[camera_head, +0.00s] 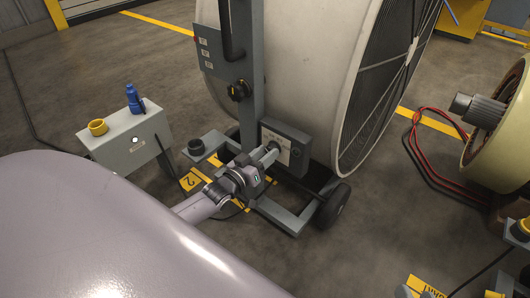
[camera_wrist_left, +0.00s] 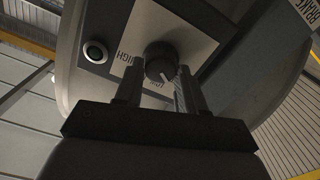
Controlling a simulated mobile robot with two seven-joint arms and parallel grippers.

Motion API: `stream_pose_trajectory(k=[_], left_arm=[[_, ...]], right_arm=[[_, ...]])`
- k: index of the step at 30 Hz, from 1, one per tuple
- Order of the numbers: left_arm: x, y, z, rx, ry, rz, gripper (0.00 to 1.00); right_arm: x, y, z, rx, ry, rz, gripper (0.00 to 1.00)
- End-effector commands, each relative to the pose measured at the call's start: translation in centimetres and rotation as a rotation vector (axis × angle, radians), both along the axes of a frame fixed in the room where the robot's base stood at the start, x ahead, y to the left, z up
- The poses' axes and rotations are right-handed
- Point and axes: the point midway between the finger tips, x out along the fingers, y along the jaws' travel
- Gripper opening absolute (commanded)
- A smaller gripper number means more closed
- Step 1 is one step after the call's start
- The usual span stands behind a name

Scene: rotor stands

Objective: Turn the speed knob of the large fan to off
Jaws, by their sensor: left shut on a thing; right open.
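The large fan (camera_head: 300,70) is a big pale drum with a dark grille, on a grey wheeled frame. A grey control box (camera_head: 298,152) sits low on its post. In the left wrist view, its dark round speed knob (camera_wrist_left: 160,62) stands on a pale plate (camera_wrist_left: 178,22), with "HIGH" beside it, upside down. A light mark on the knob points toward the bottom of the picture; lettering there is partly hidden. My left gripper (camera_head: 270,153) is at the box, its fingers (camera_wrist_left: 157,82) shut on the knob's sides. My right gripper is not in view.
A round button (camera_wrist_left: 95,51) sits beside the knob plate. A black knob (camera_head: 239,90) is higher on the post. A grey box (camera_head: 128,143) with a blue plug (camera_head: 134,98) stands left. Red cables (camera_head: 420,150) lie on the floor right of the fan.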

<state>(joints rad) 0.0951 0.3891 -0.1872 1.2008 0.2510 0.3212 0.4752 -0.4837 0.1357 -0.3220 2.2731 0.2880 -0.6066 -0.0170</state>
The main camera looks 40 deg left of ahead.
Motion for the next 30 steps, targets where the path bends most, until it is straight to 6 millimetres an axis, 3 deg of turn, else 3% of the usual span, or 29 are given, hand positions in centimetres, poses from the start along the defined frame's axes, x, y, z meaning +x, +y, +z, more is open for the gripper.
stream_pose_trajectory(k=[20, 21, 23, 30], left_arm=[[-0.05, 0.01, -0.08, -0.08, 0.006, 0.0, 0.09], [-0.05, 0.01, -0.09, -0.081, 0.007, 0.0, 0.43], [-0.05, 0.0, -0.08, -0.08, 0.007, 0.0, 0.62], [-0.03, 0.01, -0.04, -0.078, 0.006, 0.0, 0.65]], right_arm=[[-0.24, -0.35, -0.19, -0.02, 0.001, -0.002, 0.43], [-0.24, -0.34, -0.18, -0.02, 0.001, -0.001, 0.43], [-0.24, -0.34, -0.16, -0.02, 0.001, -0.001, 0.43], [-0.22, -0.28, -0.1, -0.018, 0.0, 0.0, 0.43]])
